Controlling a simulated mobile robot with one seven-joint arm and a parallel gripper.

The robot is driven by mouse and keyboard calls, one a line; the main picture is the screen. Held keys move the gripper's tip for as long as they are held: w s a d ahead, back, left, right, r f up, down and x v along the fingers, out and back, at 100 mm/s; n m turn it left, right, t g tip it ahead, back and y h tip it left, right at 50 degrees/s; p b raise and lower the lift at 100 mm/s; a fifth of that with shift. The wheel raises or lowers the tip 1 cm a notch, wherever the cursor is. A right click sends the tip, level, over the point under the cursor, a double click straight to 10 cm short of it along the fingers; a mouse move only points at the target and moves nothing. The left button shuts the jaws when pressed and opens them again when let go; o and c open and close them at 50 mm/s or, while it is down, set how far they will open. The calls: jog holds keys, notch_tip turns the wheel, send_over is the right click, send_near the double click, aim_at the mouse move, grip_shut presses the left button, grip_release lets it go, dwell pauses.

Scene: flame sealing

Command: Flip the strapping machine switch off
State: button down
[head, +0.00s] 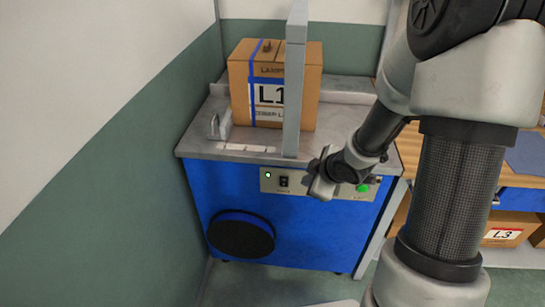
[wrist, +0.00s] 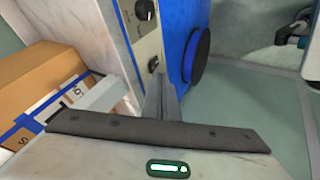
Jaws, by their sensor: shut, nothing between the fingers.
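The strapping machine (head: 310,232) is a blue cabinet with a grey top. Its front panel (head: 339,188) carries a small black switch (head: 284,181) with a lit whitish-green lamp (head: 268,175) to its left and a green button (head: 362,187) to the right. I cannot tell which way the switch is set. My gripper (head: 318,186) is in front of the panel, right of the switch and apart from it, hiding the panel's middle.
A cardboard box (head: 242,80) marked L1 with blue straps stands on the machine top behind a grey upright post (head: 294,90). A round black disc (head: 241,234) is on the lower front. A wooden bench (head: 430,160) is at the right. A wall is close on the left.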

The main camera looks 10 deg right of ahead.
jog(key=a+f, duration=0.1)
jog(key=a+f+y, duration=0.1)
jog(key=shift+s+a+f+n, duration=0.15)
jog(key=shift+a+f+n, duration=0.05)
jog(key=shift+f+n, duration=0.2)
jog(key=shift+f, duration=0.1)
jog(key=b, duration=0.3)
send_near(288, 181)
jog(key=shift+w+a+f, duration=0.5)
jog(key=shift+w+f, duration=0.05)
jog(key=shift+f, duration=0.3)
jog(key=shift+w+a+f, duration=0.55)
jog(key=shift+f, duration=0.3)
jog(key=shift+w+a+f, duration=0.5)
jog(key=shift+f, duration=0.4)
jog(key=shift+r, duration=0.1)
